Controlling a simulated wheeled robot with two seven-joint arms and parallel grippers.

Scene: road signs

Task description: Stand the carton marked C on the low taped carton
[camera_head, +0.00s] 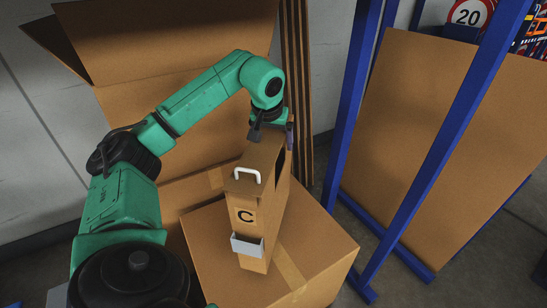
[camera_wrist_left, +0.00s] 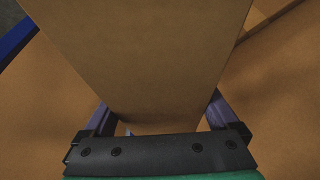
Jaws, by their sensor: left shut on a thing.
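The carton marked C (camera_head: 262,205) is a tall narrow brown box with a white handle and a grey holder on its front. It is upright over the low taped carton (camera_head: 215,262), and its base appears to meet the top. I cannot tell whether it bears on it fully. My left gripper (camera_head: 271,134) is shut on the upper far end of carton C. In the left wrist view, carton C (camera_wrist_left: 140,60) fills the space between the fingers (camera_wrist_left: 158,112). The far part of its base is hidden. My right gripper is not in view.
A big open carton (camera_head: 180,50) stands behind, with brown boards (camera_head: 298,90) beside it. A blue rack (camera_head: 349,110) with a large brown panel (camera_head: 440,130) stands at the right. A round 20 sign (camera_head: 468,14) shows at upper right. Grey floor lies between.

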